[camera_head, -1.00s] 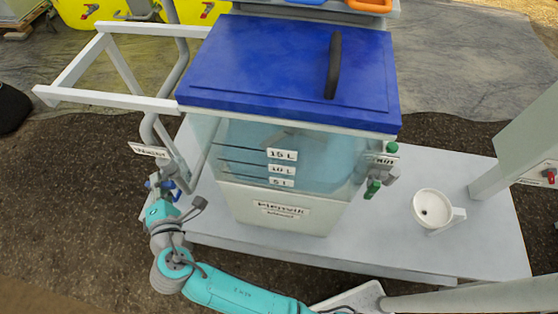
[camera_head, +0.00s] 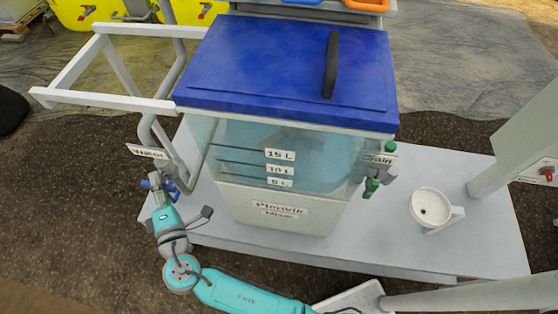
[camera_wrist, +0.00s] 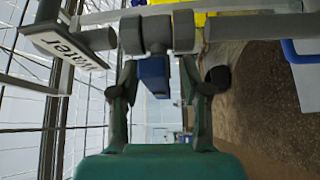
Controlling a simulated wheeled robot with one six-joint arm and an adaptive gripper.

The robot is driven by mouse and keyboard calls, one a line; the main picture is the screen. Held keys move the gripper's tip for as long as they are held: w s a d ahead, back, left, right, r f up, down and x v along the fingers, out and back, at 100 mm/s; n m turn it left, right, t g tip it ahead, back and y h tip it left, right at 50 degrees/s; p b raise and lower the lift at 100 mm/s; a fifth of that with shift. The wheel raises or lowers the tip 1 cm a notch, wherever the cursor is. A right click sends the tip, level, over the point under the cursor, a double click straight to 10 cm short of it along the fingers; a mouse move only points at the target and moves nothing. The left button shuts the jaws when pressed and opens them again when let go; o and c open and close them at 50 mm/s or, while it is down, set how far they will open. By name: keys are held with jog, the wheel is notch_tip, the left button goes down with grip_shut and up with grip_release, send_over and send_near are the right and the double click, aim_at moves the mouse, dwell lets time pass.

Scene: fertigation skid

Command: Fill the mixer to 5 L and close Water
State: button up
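The mixer (camera_head: 285,165) is a clear-fronted tank with a blue lid (camera_head: 290,65) and marks for 5, 10 and 15 L. Its window looks pale blue, but I cannot tell the water level. The Water valve, with a blue handle (camera_head: 172,187), sits on the pipe at the tank's left, under the Water label (camera_head: 148,152). The label (camera_wrist: 65,47) and blue handle (camera_wrist: 153,75) also show in the wrist view. My gripper (camera_wrist: 162,82) is open, its fingers on either side of the blue handle, with visible gaps. In the head view my gripper (camera_head: 160,190) is at the valve.
A Drain valve with a green handle (camera_head: 371,187) is on the tank's right. A white cup-like funnel (camera_head: 432,207) stands on the grey platform (camera_head: 470,245). A white frame (camera_head: 70,90) juts out at upper left. A grey post and panel stand at right.

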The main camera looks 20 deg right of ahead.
jog(key=s+a, duration=0.3)
jog(key=s, duration=0.3)
jog(key=shift+a, duration=0.3)
dwell(0.4)
dwell(0.9)
jog(key=shift+s, duration=0.15)
dwell(0.3)
